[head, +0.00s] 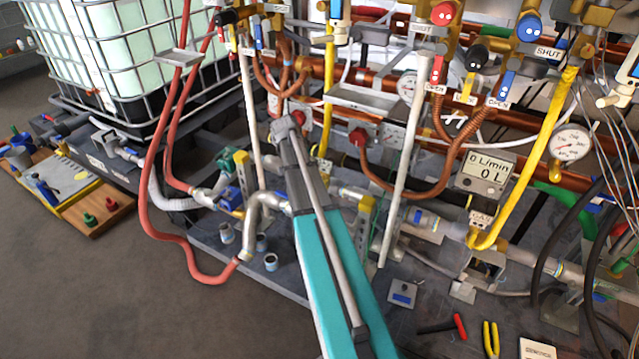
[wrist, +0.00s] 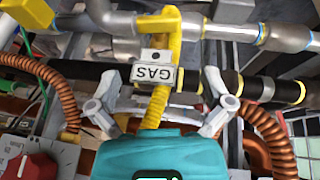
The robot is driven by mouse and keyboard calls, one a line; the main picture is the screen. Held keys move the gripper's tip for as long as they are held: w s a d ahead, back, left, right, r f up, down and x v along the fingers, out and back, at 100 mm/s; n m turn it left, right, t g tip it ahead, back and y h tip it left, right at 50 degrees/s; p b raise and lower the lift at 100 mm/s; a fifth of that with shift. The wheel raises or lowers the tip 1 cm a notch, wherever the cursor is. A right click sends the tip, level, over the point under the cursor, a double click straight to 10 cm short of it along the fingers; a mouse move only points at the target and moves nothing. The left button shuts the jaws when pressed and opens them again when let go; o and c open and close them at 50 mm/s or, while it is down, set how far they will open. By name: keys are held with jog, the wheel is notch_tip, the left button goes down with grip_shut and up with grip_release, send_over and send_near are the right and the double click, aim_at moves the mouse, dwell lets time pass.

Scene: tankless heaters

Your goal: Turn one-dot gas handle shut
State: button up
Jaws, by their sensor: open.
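In the wrist view my gripper (wrist: 160,108) is open, its grey fingers spread to either side of a yellow corrugated gas hose (wrist: 152,112). A GAS tag (wrist: 153,76) hangs on the yellow line just beyond the fingers. Nothing is held. In the head view my arm reaches toward the left heater's pipes and the gripper is hidden. A dark knob with a yellow lever (head: 467,88) stands at the right unit, between red and blue ones. Smaller similar valves (head: 247,42) show at the upper left. I cannot tell for sure which one carries a single dot.
Red hoses (head: 148,190) loop at left in the head view. Open floor (head: 80,280) lies at front left.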

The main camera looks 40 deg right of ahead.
jog(key=shift+b+x, duration=4.6)
jog(key=shift+x, duration=0.75)
